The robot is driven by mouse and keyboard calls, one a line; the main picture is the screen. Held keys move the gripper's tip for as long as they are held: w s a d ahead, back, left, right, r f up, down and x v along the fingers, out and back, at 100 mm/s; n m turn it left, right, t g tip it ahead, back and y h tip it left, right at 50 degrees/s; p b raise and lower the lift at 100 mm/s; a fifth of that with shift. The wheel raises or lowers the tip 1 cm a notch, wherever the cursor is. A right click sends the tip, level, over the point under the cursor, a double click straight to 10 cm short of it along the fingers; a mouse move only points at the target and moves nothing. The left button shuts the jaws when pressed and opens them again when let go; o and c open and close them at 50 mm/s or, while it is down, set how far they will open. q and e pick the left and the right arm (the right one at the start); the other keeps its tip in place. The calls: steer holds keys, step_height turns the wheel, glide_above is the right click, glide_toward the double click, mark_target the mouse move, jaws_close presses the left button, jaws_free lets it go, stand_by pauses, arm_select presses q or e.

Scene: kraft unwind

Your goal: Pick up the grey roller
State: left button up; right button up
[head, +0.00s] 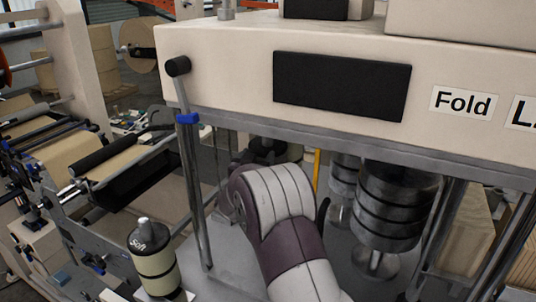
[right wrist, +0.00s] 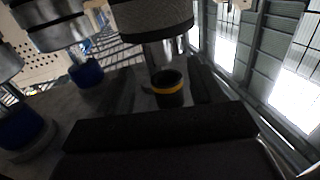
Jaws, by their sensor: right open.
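My right gripper (head: 266,152) is mostly hidden behind my own white and purple arm, under the cream machine housing. In the right wrist view its dark finger pads show open. A grey, speckled roller (right wrist: 152,14) hangs close ahead there, cut off by the top edge. Its bright shaft ends in a black collar with a yellow ring (right wrist: 168,90), beyond the near pad; I cannot tell if they touch. Shiny banded rollers (head: 397,203) stand right of my arm in the head view; I cannot match them surely to the speckled one. My left gripper is out of view.
The housing (head: 220,70) with a "Fold" label overhangs my arm. A steel post (head: 192,180) stands to its left. A cream roller marked "Soft" (head: 155,262) stands at lower left. Blue collars (right wrist: 88,74) end neighbouring metal rollers in the wrist view.

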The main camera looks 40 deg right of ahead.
mark_target(268, 145)
steer(key=shift+h, duration=0.3)
steer(key=p+x, duration=0.1)
steer(key=x, duration=0.1)
steer(key=p+x, duration=0.1)
steer(key=x, duration=0.1)
steer(key=p+x, duration=0.1)
steer(key=x, duration=0.1)
steer(key=shift+w+r, duration=0.3)
steer(key=shift+w, duration=0.1)
steer(key=p+x, duration=0.4)
steer(key=shift+s+d+r, duration=0.1)
steer(key=shift+d+r, duration=0.15)
steer(key=shift+d, duration=0.25)
steer(key=shift+w+d+f, duration=0.1)
steer(key=shift+w+d, duration=0.1)
steer(key=shift+w, duration=0.05)
steer(key=shift+w+d+f, duration=0.1)
steer(key=shift+w+f, duration=0.15)
steer(key=shift+s, duration=0.1)
steer(key=c, duration=1.2)
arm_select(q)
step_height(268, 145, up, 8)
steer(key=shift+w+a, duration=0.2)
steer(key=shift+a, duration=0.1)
arm_select(e)
jaws_close()
steer(key=shift+r, duration=0.15)
